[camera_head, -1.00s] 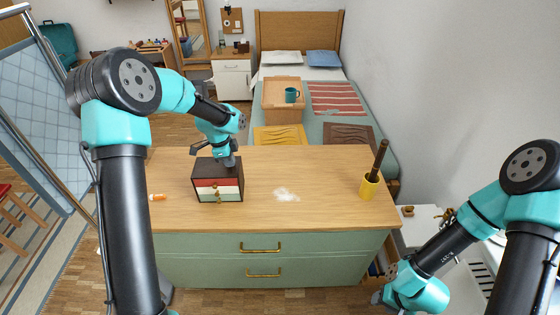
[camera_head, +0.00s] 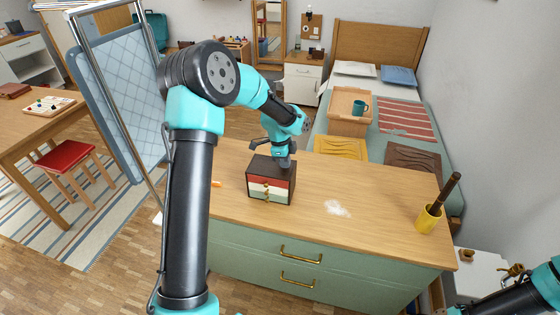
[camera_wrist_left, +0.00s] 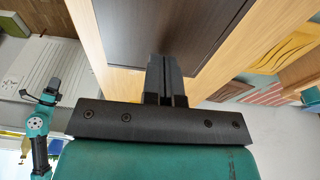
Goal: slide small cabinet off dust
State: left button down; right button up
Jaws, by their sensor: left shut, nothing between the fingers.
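The small cabinet (camera_head: 257,162) is dark with red, white and green drawer fronts and gold knobs. It stands upright on the wooden top of the green dresser, left of the white dust patch (camera_head: 337,208), with bare wood between them. My left gripper (camera_head: 285,165) is shut and empty at the cabinet's back right top. In the left wrist view its closed fingers (camera_wrist_left: 166,78) lie over the dark cabinet surface (camera_wrist_left: 150,30); I cannot tell whether they touch.
A yellow cup (camera_head: 428,220) with a dark stick stands at the right end of the dresser top (camera_head: 370,185). A small orange item (camera_head: 216,184) lies left of the cabinet. Wood in front of the cabinet is clear. The bed lies behind.

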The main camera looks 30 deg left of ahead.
pick_arm(q)
jog(key=shift+r, duration=0.15)
jog(key=shift+s+a+r, duration=0.1)
jog(key=shift+r, duration=0.15)
jog(key=s+a, duration=0.3)
jog(key=a, duration=0.9)
jog(key=s+a, duration=0.4)
jog(key=a, duration=0.7)
jog(key=shift+s+a, duration=0.25)
jog(key=shift+a, duration=0.15)
